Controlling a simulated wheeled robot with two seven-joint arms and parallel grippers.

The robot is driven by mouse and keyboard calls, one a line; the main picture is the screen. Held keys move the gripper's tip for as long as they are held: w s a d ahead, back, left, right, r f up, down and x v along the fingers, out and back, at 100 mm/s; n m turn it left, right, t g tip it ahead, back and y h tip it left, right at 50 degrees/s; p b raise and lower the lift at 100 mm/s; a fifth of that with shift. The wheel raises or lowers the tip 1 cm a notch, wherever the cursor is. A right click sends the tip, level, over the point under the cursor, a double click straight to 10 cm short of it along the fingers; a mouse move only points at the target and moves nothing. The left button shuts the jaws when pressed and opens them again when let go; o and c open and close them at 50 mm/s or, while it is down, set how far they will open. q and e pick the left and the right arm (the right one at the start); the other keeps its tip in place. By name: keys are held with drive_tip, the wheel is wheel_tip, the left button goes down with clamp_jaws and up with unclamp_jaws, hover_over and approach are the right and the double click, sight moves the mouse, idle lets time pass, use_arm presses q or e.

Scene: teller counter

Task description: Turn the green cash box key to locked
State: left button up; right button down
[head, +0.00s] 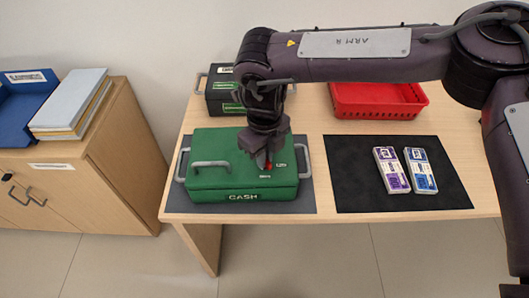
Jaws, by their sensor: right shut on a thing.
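The green cash box (220,179), marked CASH on its front, sits closed on a grey mat at the left of the table. It has a grey handle on its lid and one at each side. My right gripper (267,163) points down over the right part of the lid and is shut on the key (268,166), a small red piece of which shows at the fingertips. Small white marks lie beside the key on the lid. The key's angle is mostly hidden by the fingers. My left gripper is not in view.
A dark box (222,92) with green labels stands behind the cash box, partly behind my right arm. A red tray (375,103) is at the back. Purple (391,170) and blue (420,170) banded bundles lie on a black mat (355,188). A wooden cabinet (115,150) stands left.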

drive_tip(key=n, duration=0.4)
drive_tip(key=shift+n, duration=2.8)
drive_tip(key=c, duration=1.5)
unclamp_jaws()
drive_tip(key=shift+r, duration=0.1)
wheel_tip(320, 180, up, 8)
drive_tip(key=shift+f, duration=0.15)
